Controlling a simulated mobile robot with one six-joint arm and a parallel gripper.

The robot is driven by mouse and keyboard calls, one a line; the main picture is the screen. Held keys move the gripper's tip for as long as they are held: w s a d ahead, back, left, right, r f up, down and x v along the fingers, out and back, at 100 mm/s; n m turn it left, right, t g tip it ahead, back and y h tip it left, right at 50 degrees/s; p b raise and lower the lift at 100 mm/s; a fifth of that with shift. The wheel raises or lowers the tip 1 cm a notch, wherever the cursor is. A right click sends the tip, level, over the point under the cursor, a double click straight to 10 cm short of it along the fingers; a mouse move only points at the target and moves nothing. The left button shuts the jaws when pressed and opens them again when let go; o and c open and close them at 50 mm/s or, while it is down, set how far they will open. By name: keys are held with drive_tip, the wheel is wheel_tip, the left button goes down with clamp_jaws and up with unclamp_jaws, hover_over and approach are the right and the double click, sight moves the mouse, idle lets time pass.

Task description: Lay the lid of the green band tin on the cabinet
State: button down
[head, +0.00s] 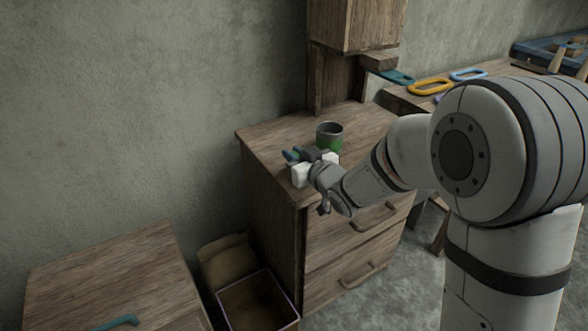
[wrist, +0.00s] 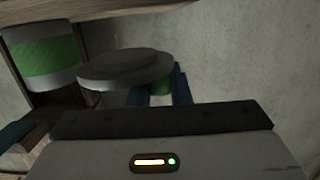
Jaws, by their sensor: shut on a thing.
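The green band tin (head: 329,138) stands upright and open on top of the wooden cabinet (head: 262,137), and it also shows at the left of the wrist view (wrist: 45,58). My gripper (head: 292,154) is at the cabinet's front left part, left of the tin. In the wrist view its blue fingers (wrist: 160,90) are shut on the lid (wrist: 122,68), a round grey disc with a raised middle and some green showing beside the fingers. The lid is apart from the tin. In the head view the lid is hidden; I cannot tell whether it touches the cabinet top.
A wooden upright with a box-like top (head: 357,25) stands at the cabinet's back. A bench with a yellow handle-shaped piece (head: 430,87) is at right. A lower wooden surface (head: 110,285) and an open bin (head: 258,300) are at left. The cabinet top's back left is clear.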

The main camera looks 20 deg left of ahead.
drive_tip(key=shift+f+b, duration=0.45)
drive_tip(key=shift+f, duration=1.35)
drive_tip(key=shift+f, duration=0.1)
drive_tip(key=c, duration=1.3)
unclamp_jaws()
drive_tip(key=shift+c, duration=0.2)
